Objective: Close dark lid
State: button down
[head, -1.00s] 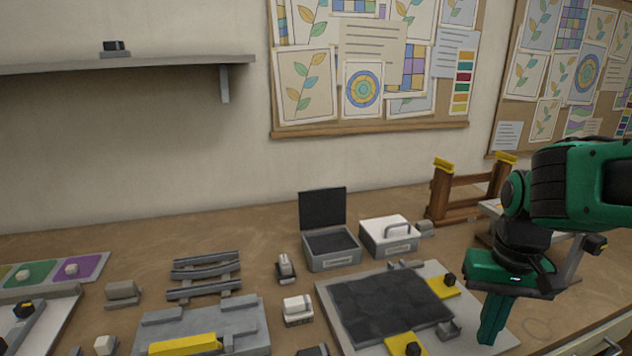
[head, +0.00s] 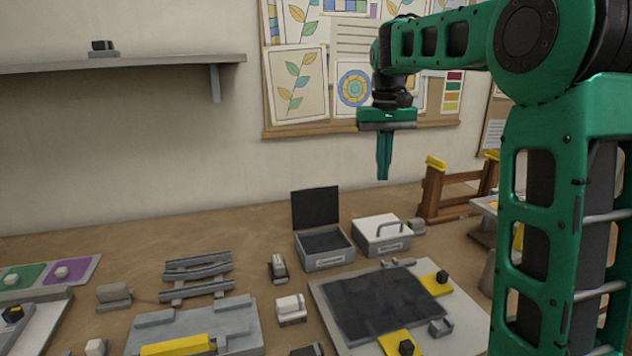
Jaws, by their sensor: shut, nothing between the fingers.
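The dark lid (head: 316,207) stands upright, open, at the back edge of a grey box (head: 326,262) with a dark inside. The box sits on the table toward the wall, near the middle of the head view. My gripper (head: 383,178) points down with its fingers together and empty. In the picture it hangs above and to the right of the dark lid, over the white-lidded box, and touches nothing.
A white-lidded box (head: 381,232) with a handle stands just right of the grey box. A board with a dark panel (head: 390,302) and yellow corner pieces lies in front. A wooden rack (head: 458,195) stands to the right. Bare table (head: 230,228) shows left of the lid.

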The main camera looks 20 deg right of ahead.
jog(key=w+a+r+n, duration=0.1)
jog(key=w+a, duration=0.5)
jog(key=w, duration=0.3)
jog(key=w+a+n, duration=0.2)
jog(key=w+a, duration=0.4)
jog(key=w, duration=0.4)
jog(key=s+f, duration=0.4)
jog(key=f, duration=0.4)
jog(key=shift+a+f+y, duration=0.2)
jog(key=shift+f+y, duration=0.1)
